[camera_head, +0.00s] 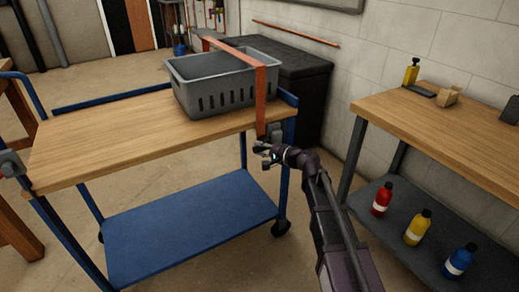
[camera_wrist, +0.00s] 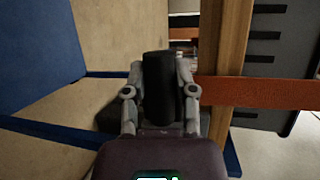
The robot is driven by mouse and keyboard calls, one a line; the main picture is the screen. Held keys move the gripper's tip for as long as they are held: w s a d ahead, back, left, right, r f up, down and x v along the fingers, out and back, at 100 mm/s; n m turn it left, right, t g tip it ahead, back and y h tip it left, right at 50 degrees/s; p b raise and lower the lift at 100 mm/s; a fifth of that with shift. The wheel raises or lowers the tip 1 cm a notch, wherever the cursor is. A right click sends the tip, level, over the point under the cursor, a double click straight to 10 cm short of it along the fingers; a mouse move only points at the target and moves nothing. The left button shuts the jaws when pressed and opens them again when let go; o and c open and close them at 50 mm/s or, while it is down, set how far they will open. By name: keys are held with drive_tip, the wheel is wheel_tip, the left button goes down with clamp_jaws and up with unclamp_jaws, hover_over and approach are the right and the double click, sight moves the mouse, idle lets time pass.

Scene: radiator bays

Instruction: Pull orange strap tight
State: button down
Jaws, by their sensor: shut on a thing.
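The orange strap (camera_head: 261,85) runs over the top of a grey slotted crate (camera_head: 212,96) and hangs down past the front edge of the trolley's wooden top. In the wrist view the strap (camera_wrist: 262,92) crosses flat from the right towards my gripper. My gripper (camera_head: 264,156) is just below the trolley top at the strap's lower end. In the wrist view my gripper (camera_wrist: 161,70) is shut on a dark rounded handle (camera_wrist: 158,100). The join between handle and strap is hidden, and I cannot tell how tight the strap is.
The crate stands on a blue-framed trolley (camera_head: 100,136) with a blue lower shelf (camera_head: 190,228). A workbench (camera_head: 450,128) stands at right, with red (camera_head: 381,200), yellow (camera_head: 417,230) and blue (camera_head: 458,262) bottles on its shelf. A black cabinet (camera_head: 305,85) is behind the trolley.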

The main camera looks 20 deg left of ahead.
wheel_tip(320, 180, down, 4)
drive_tip(key=b, duration=0.4)
drive_tip(key=shift+f, duration=0.1)
drive_tip(key=shift+s, duration=0.1)
drive_tip(key=shift+c, duration=2)
unclamp_jaws()
drive_tip(key=shift+f, duration=0.15)
